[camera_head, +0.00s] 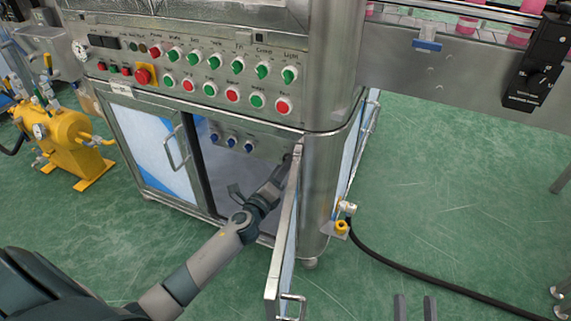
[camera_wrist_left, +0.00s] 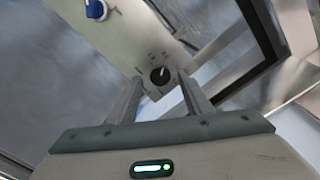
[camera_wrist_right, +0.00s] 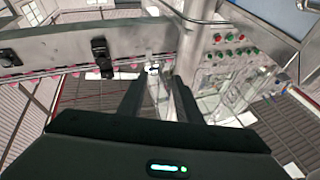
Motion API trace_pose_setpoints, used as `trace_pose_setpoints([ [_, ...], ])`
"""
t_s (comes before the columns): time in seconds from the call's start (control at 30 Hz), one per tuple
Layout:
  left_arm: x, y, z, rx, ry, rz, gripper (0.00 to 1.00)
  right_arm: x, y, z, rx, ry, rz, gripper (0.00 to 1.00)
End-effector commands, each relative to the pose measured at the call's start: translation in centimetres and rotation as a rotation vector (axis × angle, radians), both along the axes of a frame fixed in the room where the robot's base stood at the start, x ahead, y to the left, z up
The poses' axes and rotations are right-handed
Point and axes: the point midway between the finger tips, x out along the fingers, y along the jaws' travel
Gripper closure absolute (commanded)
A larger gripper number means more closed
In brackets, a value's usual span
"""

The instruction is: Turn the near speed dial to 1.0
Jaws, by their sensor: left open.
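A small black dial (camera_wrist_left: 160,75) with a white pointer mark sits on a pale panel, with scale marks around it too small to read. My left gripper (camera_wrist_left: 160,88) is open, its fingers on either side of the dial; I cannot tell whether they touch it. In the head view the left arm reaches into the open cabinet, its gripper (camera_head: 287,160) partly hidden by the door edge. Another black dial is on the conveyor's black control box (camera_head: 538,62). My right gripper (camera_head: 415,302) is open and empty at the bottom right; its parted fingers also show in the right wrist view (camera_wrist_right: 158,88).
Several blue knobs (camera_head: 231,141) line the panel left of my left gripper. The open cabinet door (camera_head: 284,240) stands close right of that arm. Red and green buttons (camera_head: 210,89) cover the upper panel. A black hose (camera_head: 420,290) crosses the floor.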

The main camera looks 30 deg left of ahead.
Motion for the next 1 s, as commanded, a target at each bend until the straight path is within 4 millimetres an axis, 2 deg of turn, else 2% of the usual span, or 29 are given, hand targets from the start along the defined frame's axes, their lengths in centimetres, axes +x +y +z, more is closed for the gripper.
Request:
trace_pose_setpoints([
  [0.1, 1.5, 0.0, -0.1, 0.0, -0.001, -0.001, 0.54, -0.3, 0.0, 0.5, 0.013, -0.033, 0.0, 0.69],
  [0.23, 2.4, 0.1, 0.0, 0.0, 0.0, -0.001, 0.54, -0.6, 0.0, 1.0, 0.022, -0.055, -0.001, 0.69],
  [0.63, 2.8, 0.1, 0.0, 0.0, 0.001, -0.001, 0.54, -0.7, 0.0, 1.2, 0.025, -0.066, -0.002, 0.69],
  [0.67, 2.8, 0.1, 0.0, 0.0, 0.001, -0.001, 0.59, -0.7, 0.0, 1.2, 0.025, -0.066, -0.002, 0.69],
  [0.8, 2.8, 0.1, 0.0, 0.0, 0.001, -0.001, 0.92, -0.7, 0.0, 1.2, 0.025, -0.066, -0.002, 0.69],
  [0.83, 2.8, 0.1, 0.0, 0.0, 0.001, -0.001, 0.95, -0.7, 0.0, 1.2, 0.025, -0.066, -0.002, 0.69],
  [1.0, 2.8, 0.1, 0.0, -0.003, 0.0, -0.001, 0.95, -0.7, 0.0, 1.2, 0.025, -0.066, -0.002, 0.69],
])
